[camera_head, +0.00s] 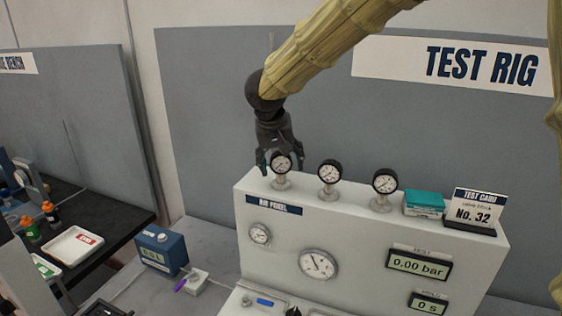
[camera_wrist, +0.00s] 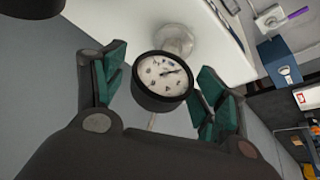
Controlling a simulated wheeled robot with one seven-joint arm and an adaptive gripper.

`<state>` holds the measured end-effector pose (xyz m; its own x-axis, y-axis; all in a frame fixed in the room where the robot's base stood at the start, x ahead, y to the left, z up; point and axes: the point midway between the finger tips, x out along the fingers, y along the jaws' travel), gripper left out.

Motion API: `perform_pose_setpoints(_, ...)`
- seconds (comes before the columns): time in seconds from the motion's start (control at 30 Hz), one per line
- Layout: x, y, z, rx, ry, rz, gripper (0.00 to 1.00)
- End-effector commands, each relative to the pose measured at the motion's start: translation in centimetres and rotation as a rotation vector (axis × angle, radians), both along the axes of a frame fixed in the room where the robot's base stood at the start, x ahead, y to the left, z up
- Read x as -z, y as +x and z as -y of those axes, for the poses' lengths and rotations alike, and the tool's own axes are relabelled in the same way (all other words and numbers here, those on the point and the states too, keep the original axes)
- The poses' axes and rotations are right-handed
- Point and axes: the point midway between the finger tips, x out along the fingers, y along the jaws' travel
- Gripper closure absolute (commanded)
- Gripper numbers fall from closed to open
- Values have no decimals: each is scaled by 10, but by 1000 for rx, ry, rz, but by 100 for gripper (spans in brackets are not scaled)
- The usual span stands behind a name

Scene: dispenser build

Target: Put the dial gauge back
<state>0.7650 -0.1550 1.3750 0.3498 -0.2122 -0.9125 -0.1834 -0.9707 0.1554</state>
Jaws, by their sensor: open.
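Three small dial gauges stand in a row on top of the white air panel (camera_head: 375,235). The left gauge (camera_head: 281,163) sits upright on a pale base at the panel's left end. The middle gauge (camera_head: 330,171) and the right gauge (camera_head: 385,181) stand to its right. My gripper (camera_head: 279,165) is at the left gauge. In the wrist view that gauge (camera_wrist: 162,80) lies between my two teal-padded fingers (camera_wrist: 160,88), with gaps visible on both sides. The fingers are open. The gauge's pale base (camera_wrist: 178,40) shows beyond it.
A teal box (camera_head: 424,203) and a "No. 32" card (camera_head: 474,211) stand to the right on the panel top. A blue box (camera_head: 162,250) is on the bench left of the panel. A white tray (camera_head: 75,246) lies on the black bench at far left.

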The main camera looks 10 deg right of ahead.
Motion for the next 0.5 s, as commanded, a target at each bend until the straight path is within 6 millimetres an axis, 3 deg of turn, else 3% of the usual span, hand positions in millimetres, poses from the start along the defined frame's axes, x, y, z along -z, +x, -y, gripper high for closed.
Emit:
perform_pose_setpoints(0.27, -5, -1, -1, -1, 1, 2, 29)
perform_pose_setpoints(0.5, -37, -13, -8, 0, 5, 4, 29)
